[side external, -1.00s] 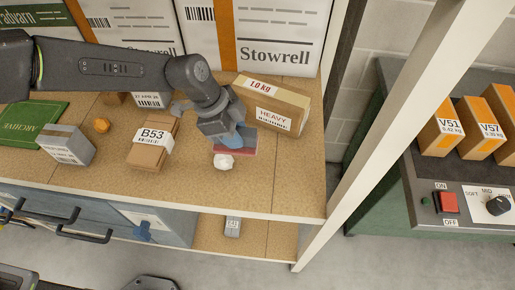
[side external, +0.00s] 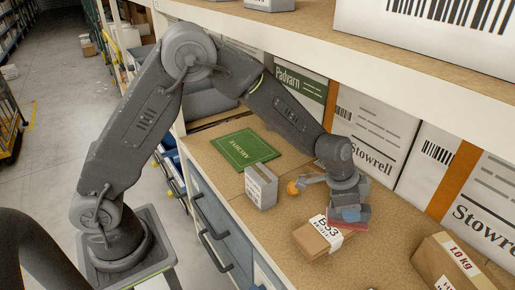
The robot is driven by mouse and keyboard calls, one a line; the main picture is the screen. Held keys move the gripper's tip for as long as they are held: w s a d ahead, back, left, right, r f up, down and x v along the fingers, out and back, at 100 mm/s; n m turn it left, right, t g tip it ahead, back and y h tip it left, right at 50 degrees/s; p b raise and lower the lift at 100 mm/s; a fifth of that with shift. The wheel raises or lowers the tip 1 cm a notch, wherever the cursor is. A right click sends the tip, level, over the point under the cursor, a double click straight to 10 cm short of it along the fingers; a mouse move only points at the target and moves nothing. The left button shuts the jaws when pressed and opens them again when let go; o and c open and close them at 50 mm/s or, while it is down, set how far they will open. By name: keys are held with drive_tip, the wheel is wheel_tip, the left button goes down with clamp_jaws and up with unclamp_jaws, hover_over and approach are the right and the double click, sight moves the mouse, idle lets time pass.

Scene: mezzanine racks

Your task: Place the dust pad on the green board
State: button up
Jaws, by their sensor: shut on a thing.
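The green board (side external: 230,140), marked ARCHIVE, lies flat on the tan shelf top at centre left in the side external view. My gripper (side external: 349,208) points down at the right of it, behind the B53 parcel. It is shut on the dust pad (side external: 356,226), which shows as a flat red slab with blue above it. The gripper and parcel partly hide the pad. The pad is well apart from the board. I cannot tell its exact height above the shelf.
Between pad and board stand a grey labelled box (side external: 261,187) and a small orange object (side external: 293,188). The brown B53 parcel (side external: 318,240) is just in front of the pad. A HEAVY carton (side external: 447,262) is lower right. Large Stowrell boxes (side external: 372,135) line the back, under an upper shelf (side external: 300,30).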

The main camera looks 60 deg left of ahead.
drive_tip(key=s+a+r+n+t+y, duration=0.1)
drive_tip(key=a+r+n, duration=0.25)
drive_tip(key=a, duration=0.85)
drive_tip(key=s+a+r+n+y, duration=0.1)
drive_tip(key=s+a+r+n, duration=0.3)
drive_tip(key=a, duration=0.8)
drive_tip(key=s+a+f+n+y, duration=0.1)
drive_tip(key=a+f, duration=0.2)
drive_tip(key=a, duration=1.4)
drive_tip(key=s+a+f+n, duration=0.1)
drive_tip(key=a+f, duration=0.3)
drive_tip(key=a, duration=1.2)
approach(249, 145)
drive_tip(key=shift+w+d+f+m, duration=0.15)
drive_tip(key=shift+w+m, duration=0.1)
drive_tip(key=shift+w, duration=0.5)
drive_tip(key=shift+f, duration=1.95)
drive_tip(key=shift+f, duration=0.1)
drive_tip(key=o, duration=0.9)
